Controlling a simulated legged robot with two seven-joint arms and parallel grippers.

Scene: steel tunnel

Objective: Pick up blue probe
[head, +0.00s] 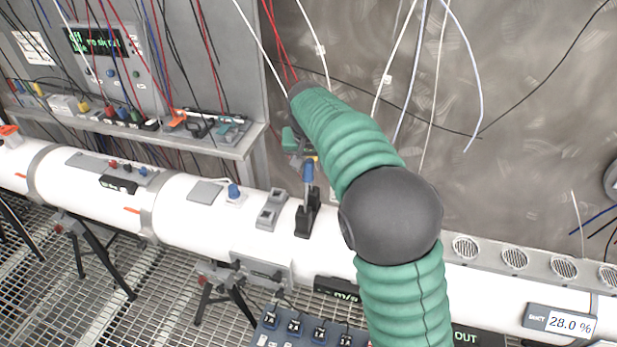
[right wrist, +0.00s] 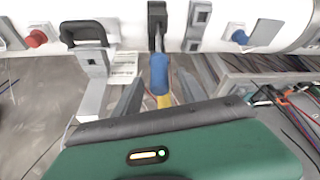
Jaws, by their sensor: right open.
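The blue probe (head: 308,172) stands upright in a black holder (head: 307,219) on top of the white pipe. In the right wrist view the blue probe (right wrist: 159,74) points from its holder (right wrist: 157,22) toward my gripper, with a yellow part at its near end. My right gripper (head: 302,150) is at the upper end of the probe, partly hidden by my green arm. In the right wrist view its two dark fingers (right wrist: 158,98) are apart, one on each side of the probe. I cannot tell whether they touch it. My left gripper is not in view.
A blue knob (head: 234,191) and a grey switch block (head: 272,209) sit on the pipe left of the holder. A shelf (head: 200,141) with connectors stands behind at left. Cables hang along the back wall. A black handle (right wrist: 84,33) is beside the holder.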

